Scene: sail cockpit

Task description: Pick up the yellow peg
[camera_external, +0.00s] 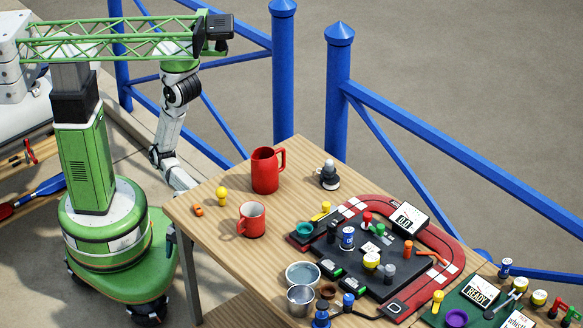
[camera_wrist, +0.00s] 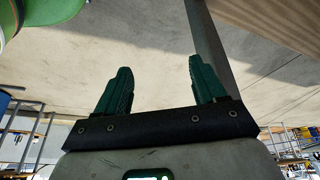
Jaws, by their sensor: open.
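Several yellow pieces show in the external view, and I cannot tell for certain which is the yellow peg. A round-headed yellow peg (camera_external: 222,196) stands at the left of the wooden table, near the red mugs. Another upright yellow peg (camera_external: 437,301) stands on the green board at lower right. A small yellow piece (camera_external: 325,208) sits by the black board's far left corner. My gripper (camera_wrist: 159,67) is open, with nothing between its green fingers in the wrist view. In the external view my arm hangs down at the table's left edge, its fingertips hidden. The wrist view shows no peg.
A tall red mug (camera_external: 265,171) and a shorter red mug (camera_external: 252,220) stand near the round-headed peg. A small orange piece (camera_external: 197,210) lies left of it. The wooden table (camera_external: 222,258) has bare room at its front left. Blue railings (camera_external: 284,75) run behind.

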